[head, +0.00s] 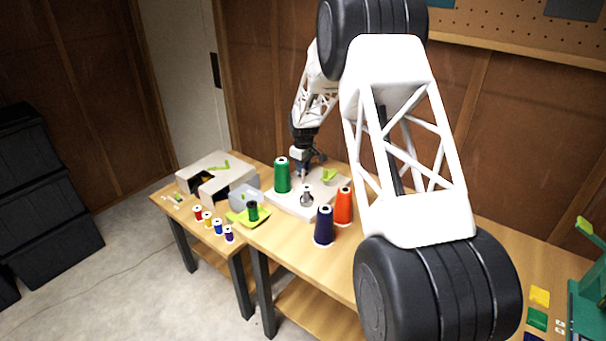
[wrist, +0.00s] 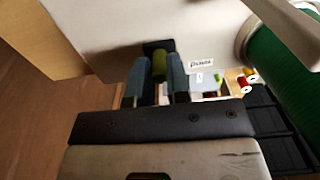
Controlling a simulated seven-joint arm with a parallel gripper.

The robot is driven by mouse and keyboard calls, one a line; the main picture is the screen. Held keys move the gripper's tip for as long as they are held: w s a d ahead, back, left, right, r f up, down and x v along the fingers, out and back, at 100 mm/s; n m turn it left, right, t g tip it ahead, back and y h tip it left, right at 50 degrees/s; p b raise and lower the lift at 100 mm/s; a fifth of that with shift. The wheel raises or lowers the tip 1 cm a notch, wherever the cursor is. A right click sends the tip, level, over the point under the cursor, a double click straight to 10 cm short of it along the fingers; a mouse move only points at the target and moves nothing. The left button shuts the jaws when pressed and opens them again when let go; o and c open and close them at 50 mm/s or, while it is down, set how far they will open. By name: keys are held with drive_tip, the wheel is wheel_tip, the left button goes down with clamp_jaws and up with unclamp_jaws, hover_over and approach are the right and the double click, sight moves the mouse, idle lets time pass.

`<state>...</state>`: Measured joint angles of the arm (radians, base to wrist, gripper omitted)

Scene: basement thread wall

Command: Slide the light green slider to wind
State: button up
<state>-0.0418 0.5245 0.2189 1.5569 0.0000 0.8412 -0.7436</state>
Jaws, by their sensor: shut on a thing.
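The light green slider (wrist: 160,65) shows in the wrist view, sticking out of a dark slot in a pale panel (wrist: 100,20). My gripper (wrist: 159,72) is shut on it, with one blue-grey finger on each side. A small white label with dark print (wrist: 201,64) is on the panel to the right of the slider; I cannot read it surely. In the head view my gripper (head: 304,168) is low over the pale machine base (head: 290,204), behind the large green spool (head: 282,175). The slider itself cannot be made out there.
The green spool also stands close on the right in the wrist view (wrist: 285,65). An orange spool (head: 344,206) and a dark blue spool (head: 324,226) stand at the base's right. Several small spools line the left table.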

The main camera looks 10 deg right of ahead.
drive_tip(key=shift+s+a, duration=1.2)
drive_tip(key=o, duration=0.8)
drive_tip(key=shift+r, duration=0.1)
drive_tip(key=shift+r, duration=2.95)
